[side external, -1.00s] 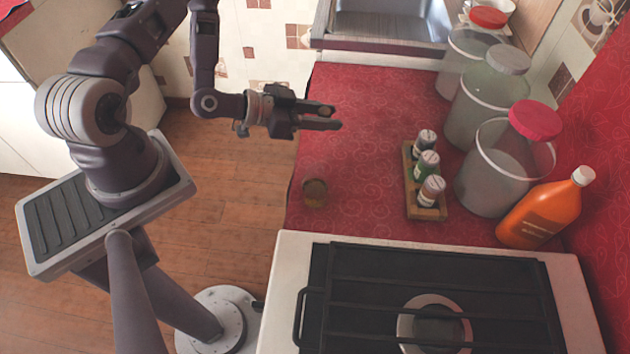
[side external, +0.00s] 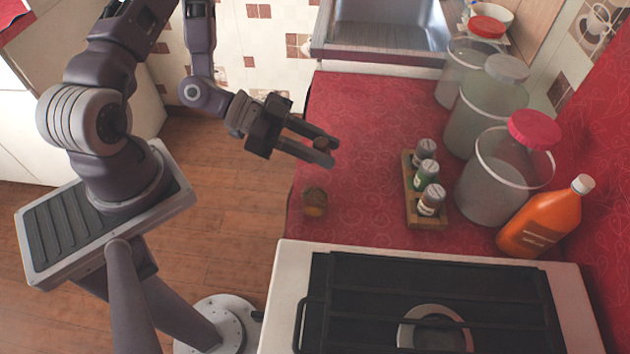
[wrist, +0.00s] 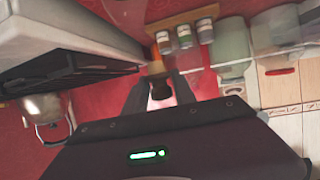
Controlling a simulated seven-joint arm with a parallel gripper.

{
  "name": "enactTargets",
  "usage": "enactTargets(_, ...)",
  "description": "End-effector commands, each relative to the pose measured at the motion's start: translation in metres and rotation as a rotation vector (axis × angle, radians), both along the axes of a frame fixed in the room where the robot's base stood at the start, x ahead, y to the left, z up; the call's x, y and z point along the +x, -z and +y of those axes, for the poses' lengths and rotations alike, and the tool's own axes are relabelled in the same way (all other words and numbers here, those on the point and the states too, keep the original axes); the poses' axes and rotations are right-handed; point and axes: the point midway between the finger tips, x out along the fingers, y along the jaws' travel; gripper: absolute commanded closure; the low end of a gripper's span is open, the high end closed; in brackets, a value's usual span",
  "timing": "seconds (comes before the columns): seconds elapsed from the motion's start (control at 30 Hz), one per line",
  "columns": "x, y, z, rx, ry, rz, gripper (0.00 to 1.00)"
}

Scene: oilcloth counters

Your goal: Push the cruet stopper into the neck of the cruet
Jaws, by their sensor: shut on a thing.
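The cruet (side external: 315,201) is a small amber-brown vessel standing upright near the left edge of the red counter. My gripper (side external: 327,153) is shut on the cruet stopper (side external: 321,144), a small dark brown piece between the fingertips. In the side view the fingers slant down to the right, and the stopper shows above the cruet in the picture, apart from it. In the wrist view the stopper (wrist: 160,90) sits between the two fingers. The cruet's neck is too small to make out.
A wooden rack (side external: 411,211) with three small jars stands right of the cruet. Large glass canisters (side external: 490,185) and an orange bottle (side external: 545,222) line the back. A stove (side external: 290,275) borders the front; a sink (side external: 390,30) lies at the far end. The counter between cruet and rack is clear.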

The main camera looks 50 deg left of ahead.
Motion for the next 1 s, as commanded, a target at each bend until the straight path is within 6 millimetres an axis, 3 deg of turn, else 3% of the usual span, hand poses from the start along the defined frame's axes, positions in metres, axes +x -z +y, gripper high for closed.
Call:
enactTargets(0.17,-0.016,0.000,-0.006,0.000,0.091,-0.001,1.00)
enactTargets(0.47,-0.019,0.045,-0.007,0.000,0.104,0.000,1.00)
enactTargets(0.87,-0.019,0.051,-0.007,0.000,0.103,-0.001,1.00)
enactTargets(0.9,-0.019,0.050,-0.007,0.001,0.103,-0.001,0.60)
enactTargets(1.0,-0.019,0.050,-0.007,0.001,0.103,-0.001,0.46)
